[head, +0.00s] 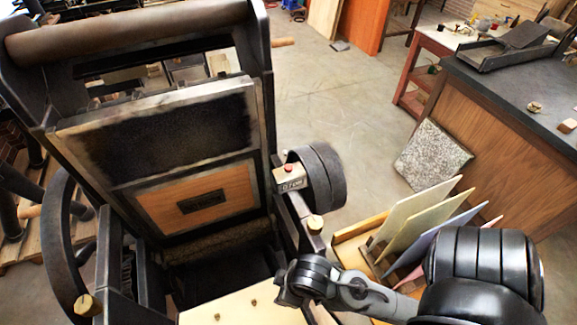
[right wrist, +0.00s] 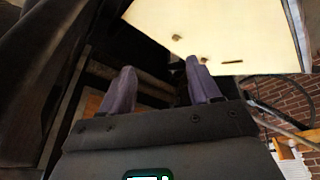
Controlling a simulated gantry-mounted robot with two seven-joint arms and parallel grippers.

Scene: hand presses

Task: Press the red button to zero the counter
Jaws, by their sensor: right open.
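The red button (head: 289,168) sits on top of a small pale counter box (head: 288,179) with a dial face, fixed to the right side of the press frame. The digits are too small to read. My right arm comes in from the lower right of the head view, and its wrist end lies below the counter, apart from it. In the right wrist view my right gripper (right wrist: 159,72) is open, with two purple-grey fingers apart and nothing between them. The button does not show in that view. My left gripper is not in view.
The dark press (head: 262,60) fills the left of the head view. A cream board (head: 240,306) is at its front, and it also shows above the fingers in the right wrist view (right wrist: 225,30). A wooden rack of coloured boards (head: 420,225) stands close on the right.

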